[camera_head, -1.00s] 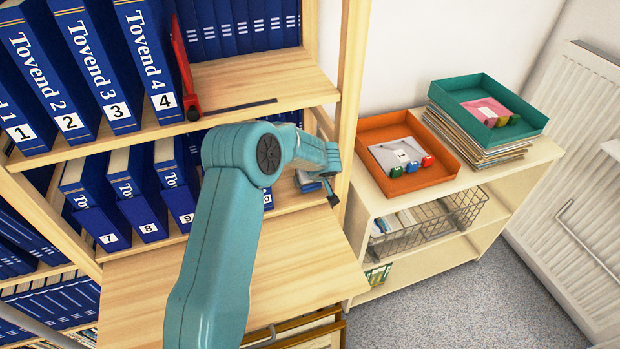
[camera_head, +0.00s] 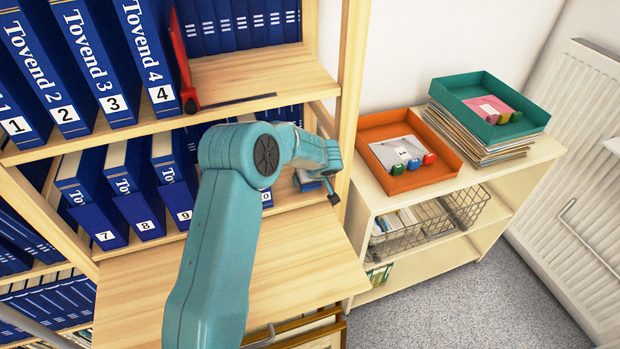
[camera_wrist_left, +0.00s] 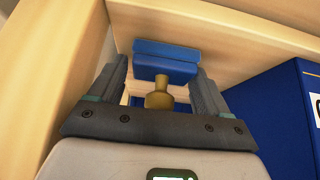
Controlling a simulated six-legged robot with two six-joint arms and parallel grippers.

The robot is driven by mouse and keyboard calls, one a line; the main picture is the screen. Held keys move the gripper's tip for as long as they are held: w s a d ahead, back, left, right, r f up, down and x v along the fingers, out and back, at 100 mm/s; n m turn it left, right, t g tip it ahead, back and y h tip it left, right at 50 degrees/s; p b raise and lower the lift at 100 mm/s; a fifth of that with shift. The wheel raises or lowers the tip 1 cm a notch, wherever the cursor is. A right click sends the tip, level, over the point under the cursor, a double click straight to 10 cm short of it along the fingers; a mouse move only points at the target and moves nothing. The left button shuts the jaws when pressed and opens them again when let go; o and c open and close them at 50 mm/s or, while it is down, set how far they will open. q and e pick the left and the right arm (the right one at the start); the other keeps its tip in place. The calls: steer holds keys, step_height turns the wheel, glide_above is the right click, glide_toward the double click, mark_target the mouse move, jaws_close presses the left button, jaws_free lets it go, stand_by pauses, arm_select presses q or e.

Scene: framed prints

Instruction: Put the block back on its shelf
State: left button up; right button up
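A blue block (camera_wrist_left: 166,62) with a brass knob (camera_wrist_left: 159,95) is at the right end of the binder shelf (camera_head: 290,194) in the left wrist view. My left gripper (camera_wrist_left: 160,85) reaches into this corner, its two fingers spread on either side of the knob, with gaps between knob and fingers. The gripper also shows in the head view (camera_head: 330,178), beside the right post; a bit of blue there is mostly hidden by it. Whether the fingers touch the block's sides is unclear. My right gripper is in neither view.
Numbered blue binders (camera_head: 145,215) stand to the left, and more binders (camera_head: 90,65) with a red bookend (camera_head: 184,62) on the shelf above. The wooden post (camera_head: 350,85) is close on the right. An orange tray (camera_head: 405,185) and a teal tray (camera_head: 490,108) are on a low cabinet.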

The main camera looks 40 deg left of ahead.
arm_select(q)
steer(key=shift+s+f, duration=0.1)
steer(key=shift+f, duration=0.1)
steer(key=r+p, duration=0.1)
steer(key=p, duration=0.2)
steer(key=shift+r, duration=0.1)
steer(key=shift+s+d+r+p, duration=0.1)
steer(key=shift+r+p, duration=0.05)
steer(key=shift+p, duration=0.15)
steer(key=b+v, duration=0.3)
steer(key=v, duration=1.2)
steer(key=shift+d+r, duration=0.2)
steer(key=shift+r, duration=0.05)
steer(key=shift+f, duration=0.1)
